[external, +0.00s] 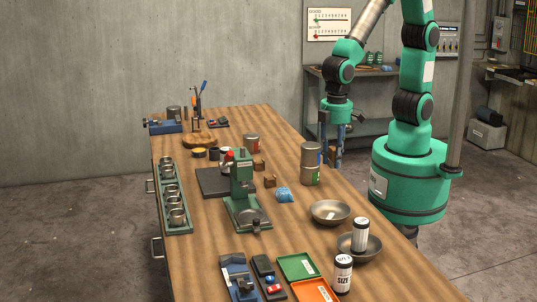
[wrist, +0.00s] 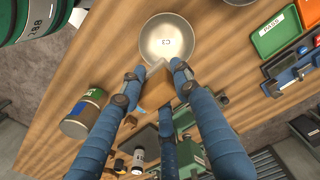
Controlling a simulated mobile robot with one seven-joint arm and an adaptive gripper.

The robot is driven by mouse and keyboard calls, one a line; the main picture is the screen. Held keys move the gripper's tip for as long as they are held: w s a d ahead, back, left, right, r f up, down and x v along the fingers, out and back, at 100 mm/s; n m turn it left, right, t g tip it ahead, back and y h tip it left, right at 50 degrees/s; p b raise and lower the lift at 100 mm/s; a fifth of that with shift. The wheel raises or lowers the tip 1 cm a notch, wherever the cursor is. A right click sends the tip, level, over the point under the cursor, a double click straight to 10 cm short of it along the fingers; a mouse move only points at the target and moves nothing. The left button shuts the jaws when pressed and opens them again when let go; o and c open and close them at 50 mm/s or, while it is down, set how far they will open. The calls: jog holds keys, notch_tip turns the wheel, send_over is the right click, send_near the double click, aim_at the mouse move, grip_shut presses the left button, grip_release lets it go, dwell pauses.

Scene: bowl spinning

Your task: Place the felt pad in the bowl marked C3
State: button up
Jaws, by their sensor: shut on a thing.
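My gripper (external: 337,158) has its blue fingers pointing down, above the right side of the table. In the wrist view its fingertips (wrist: 156,78) are closed on a brown, flat-sided piece (wrist: 157,92), which appears to be the felt pad; the fingers partly hide it. The bowl marked C3 (wrist: 167,40) is a round metal bowl just beyond the fingertips in the wrist view, and it looks empty apart from its label. In the external view it appears to be the nearer-to-gripper bowl (external: 330,212), with the held piece above and apart from it.
A second metal bowl (external: 360,246) has a labelled can (external: 360,234) at it, and another can (external: 342,272) stands nearby. A tall tin (external: 310,163) stands left of my gripper.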

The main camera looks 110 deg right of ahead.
jog(key=s+d+f+b, duration=0.1)
jog(key=s+d+f, duration=0.1)
jog(key=s, duration=0.5)
jog(key=s+d+f+b, duration=0.1)
jog(key=s+d+f, duration=0.1)
jog(key=s, duration=0.5)
notch_tip(320, 180, down, 8)
jog(key=shift+d+f+n, duration=0.15)
jog(key=shift+f+n, duration=0.05)
jog(key=shift+n, duration=0.1)
jog(key=shift+w, duration=0.1)
jog(key=b, duration=0.2)
send_over(331, 217)
jog(key=shift+f, duration=0.7)
jog(key=shift+f, duration=0.1)
jog(key=shift+f, duration=1.7)
jog(key=shift+f+b, duration=0.1)
jog(key=shift+b, duration=0.2)
